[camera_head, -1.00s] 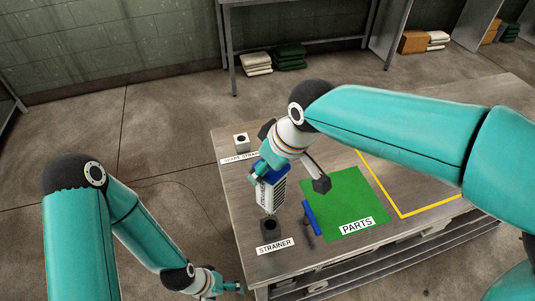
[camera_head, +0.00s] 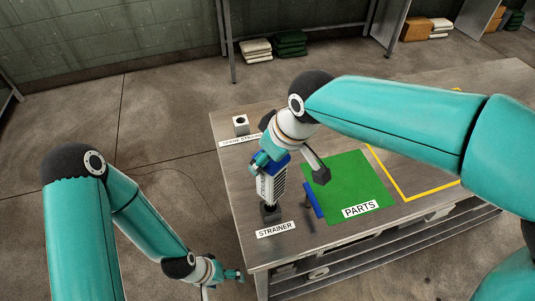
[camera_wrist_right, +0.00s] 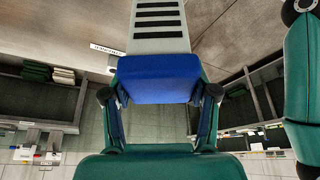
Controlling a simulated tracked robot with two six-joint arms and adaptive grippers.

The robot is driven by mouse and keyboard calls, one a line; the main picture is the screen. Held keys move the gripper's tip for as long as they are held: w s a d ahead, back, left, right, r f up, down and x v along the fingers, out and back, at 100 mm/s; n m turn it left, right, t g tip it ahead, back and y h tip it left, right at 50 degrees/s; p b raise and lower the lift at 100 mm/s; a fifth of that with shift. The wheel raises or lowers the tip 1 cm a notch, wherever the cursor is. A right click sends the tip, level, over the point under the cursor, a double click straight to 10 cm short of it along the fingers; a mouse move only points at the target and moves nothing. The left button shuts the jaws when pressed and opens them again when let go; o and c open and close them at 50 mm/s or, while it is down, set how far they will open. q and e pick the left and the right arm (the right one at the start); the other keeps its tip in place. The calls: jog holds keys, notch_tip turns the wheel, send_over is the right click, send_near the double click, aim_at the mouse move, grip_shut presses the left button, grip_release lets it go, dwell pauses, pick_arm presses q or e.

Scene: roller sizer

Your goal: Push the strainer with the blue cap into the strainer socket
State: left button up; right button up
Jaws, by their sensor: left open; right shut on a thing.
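The strainer (camera_head: 266,188) is a pale slotted body with a blue cap, upright in the head view. Its lower end is at the dark strainer socket (camera_head: 270,213), just behind the STRAINER label; how deep it sits cannot be told. My right gripper (camera_head: 268,160) is shut on the strainer at its capped top. In the right wrist view the blue cap (camera_wrist_right: 159,78) lies between the fingers, and the slotted body (camera_wrist_right: 157,25) extends beyond it. My left gripper (camera_head: 234,275) is open and empty, low beside the table's left edge.
A grey block with a dark hole (camera_head: 241,121) stands farther back by a partly hidden label. A blue bar (camera_head: 313,199) lies at the left edge of the green PARTS mat (camera_head: 345,175). A yellow outline (camera_head: 405,197) marks bare table to the right.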

aim_at(281, 163)
jog(key=shift+f+b, duration=0.4)
jog(key=shift+f, duration=0.45)
dwell(1.4)
jog(key=shift+f+b, duration=2.4)
jog(key=shift+f, duration=0.2)
jog(key=o, duration=1.4)
jog(key=v, duration=1.2)
jog(key=shift+f, duration=0.1)
